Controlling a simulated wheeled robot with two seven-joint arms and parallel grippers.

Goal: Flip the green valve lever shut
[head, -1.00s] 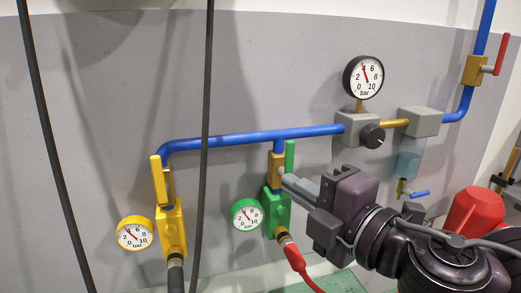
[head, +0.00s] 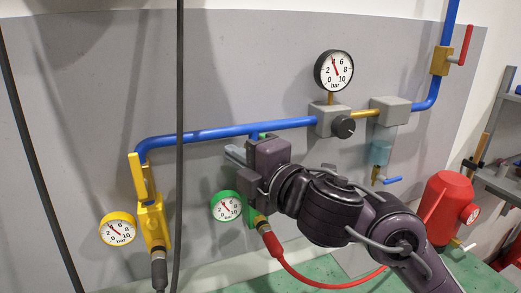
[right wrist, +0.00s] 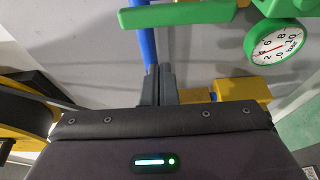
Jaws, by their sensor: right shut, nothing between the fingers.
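My left gripper is not in view.
The yellow valve (head: 150,215) with its gauge (head: 117,228) stands to the left. A blue pipe (head: 215,132) runs above. A red hose (head: 320,285) leaves the green branch below. A large gauge (head: 333,70), grey blocks and a red tank (head: 448,205) are to the right.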

